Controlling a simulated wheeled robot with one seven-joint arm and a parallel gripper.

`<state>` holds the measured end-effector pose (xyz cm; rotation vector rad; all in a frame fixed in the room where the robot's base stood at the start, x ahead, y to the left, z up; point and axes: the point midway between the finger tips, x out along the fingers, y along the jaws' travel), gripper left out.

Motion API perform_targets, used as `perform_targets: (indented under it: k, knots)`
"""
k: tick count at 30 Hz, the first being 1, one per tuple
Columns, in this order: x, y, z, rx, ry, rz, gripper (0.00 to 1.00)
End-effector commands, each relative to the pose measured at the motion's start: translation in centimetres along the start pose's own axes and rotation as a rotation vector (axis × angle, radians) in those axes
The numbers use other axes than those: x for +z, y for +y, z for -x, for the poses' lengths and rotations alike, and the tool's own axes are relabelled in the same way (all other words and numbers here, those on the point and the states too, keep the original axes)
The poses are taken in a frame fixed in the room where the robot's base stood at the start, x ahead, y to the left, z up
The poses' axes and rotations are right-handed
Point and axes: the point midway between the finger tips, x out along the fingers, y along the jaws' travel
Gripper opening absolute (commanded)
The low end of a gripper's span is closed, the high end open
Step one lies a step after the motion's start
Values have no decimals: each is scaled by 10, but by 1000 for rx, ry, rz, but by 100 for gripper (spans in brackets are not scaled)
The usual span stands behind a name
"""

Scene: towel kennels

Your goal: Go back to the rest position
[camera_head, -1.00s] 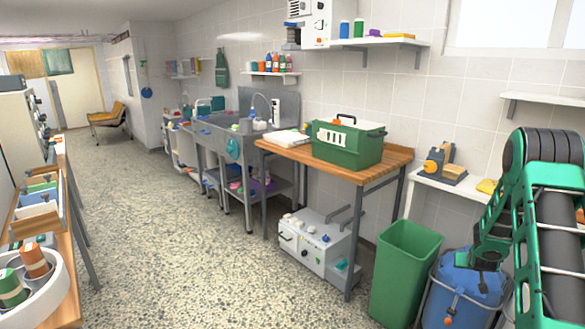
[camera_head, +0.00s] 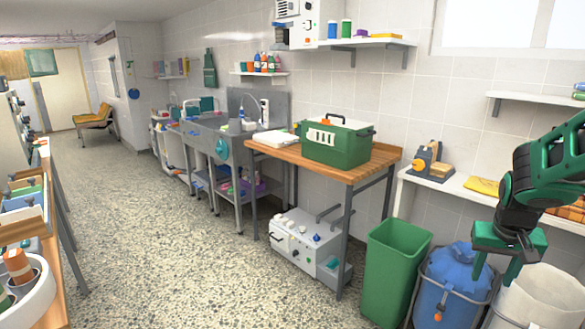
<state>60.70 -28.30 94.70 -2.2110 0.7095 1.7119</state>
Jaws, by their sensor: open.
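My gripper (camera_head: 498,274) is at the right of the head view, at the end of my green and black arm, which comes in from the right edge. Its two green fingers point down and stand apart, with nothing seen between them. It shows in front of the blue bin (camera_head: 447,285) and the whitish bin (camera_head: 530,300), and I cannot tell its exact height above them. No towel shows in the gripper.
A green bin (camera_head: 394,270) stands left of the blue one. A wooden-topped table (camera_head: 365,170) carries a green box (camera_head: 337,143). A white shelf (camera_head: 455,186) runs along the right wall. A steel sink (camera_head: 215,138) is farther back. The speckled floor (camera_head: 150,230) is clear.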

Motion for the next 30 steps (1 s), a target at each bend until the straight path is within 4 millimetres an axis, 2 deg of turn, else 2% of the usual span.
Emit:
perform_targets:
  k: [1, 3, 9, 12, 15, 20, 30]
  knots:
    - [19, 1, 13, -9, -21, -4, 43]
    - [47, 2, 27, -21, -61, -9, 43]
    - [126, 5, 62, -58, -173, -18, 43]
    - [159, 6, 73, -75, -221, -19, 43]
    - [183, 7, 80, -88, -257, -19, 43]
    - [202, 7, 85, -97, -287, -18, 43]
    - [203, 7, 86, -97, -290, -18, 43]
